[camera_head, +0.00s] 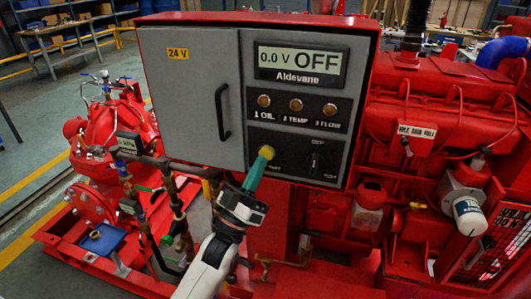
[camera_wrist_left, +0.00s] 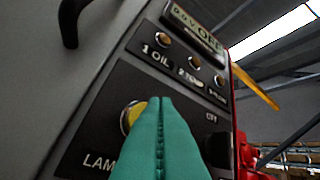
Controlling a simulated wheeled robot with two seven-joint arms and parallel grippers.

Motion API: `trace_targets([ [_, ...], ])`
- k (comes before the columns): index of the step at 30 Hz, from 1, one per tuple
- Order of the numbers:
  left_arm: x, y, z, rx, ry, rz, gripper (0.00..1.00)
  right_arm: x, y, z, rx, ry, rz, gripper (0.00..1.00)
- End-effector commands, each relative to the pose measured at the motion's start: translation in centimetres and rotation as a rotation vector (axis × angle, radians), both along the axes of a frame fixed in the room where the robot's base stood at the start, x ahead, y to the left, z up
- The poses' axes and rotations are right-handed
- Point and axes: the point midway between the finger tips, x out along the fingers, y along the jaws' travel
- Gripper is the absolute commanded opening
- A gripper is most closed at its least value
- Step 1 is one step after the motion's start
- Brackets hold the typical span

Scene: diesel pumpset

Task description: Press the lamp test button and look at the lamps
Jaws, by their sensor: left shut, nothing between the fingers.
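The red control box has a grey panel (camera_head: 350,140) with a display (camera_head: 299,66) reading "0.0 V OFF". Below it are three round lamps: 1 OIL (camera_head: 263,100), 2 TEMP (camera_head: 296,105) and 3 FLOW (camera_head: 329,110). They look dull amber; I cannot tell if they are lit. The yellow lamp test button (camera_head: 267,151) is at the lower left of the panel. My left gripper (camera_head: 260,163) is shut and empty, its teal fingertips at the button. In the left wrist view the fingertips (camera_wrist_left: 160,103) partly hide the button (camera_wrist_left: 133,116); I cannot tell if they touch it.
A dark rotary switch (camera_head: 317,160) sits right of the button. A closed grey door (camera_head: 190,90) with a black handle (camera_head: 222,111) is to the left. Pipes and a gauge (camera_head: 128,144) stand below left, and the red engine (camera_head: 440,110) is at right.

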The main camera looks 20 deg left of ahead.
Motion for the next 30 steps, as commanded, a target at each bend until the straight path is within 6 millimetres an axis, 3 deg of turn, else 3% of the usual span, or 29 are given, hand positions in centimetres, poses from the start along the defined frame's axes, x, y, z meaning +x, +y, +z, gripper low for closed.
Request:
trace_targets([
  [11,-0.4,0.0,0.0,0.000,0.000,0.000,0.00,0.0,0.0,0.2,0.000,0.000,0.000,0.76],
  [24,-4.6,0.1,0.1,0.001,0.001,0.000,0.00,0.0,-0.1,1.7,-0.001,0.000,0.001,0.76],
  [30,-5.1,0.2,0.0,0.001,0.000,0.001,0.00,0.0,-0.1,1.8,-0.001,0.000,0.001,0.76],
])
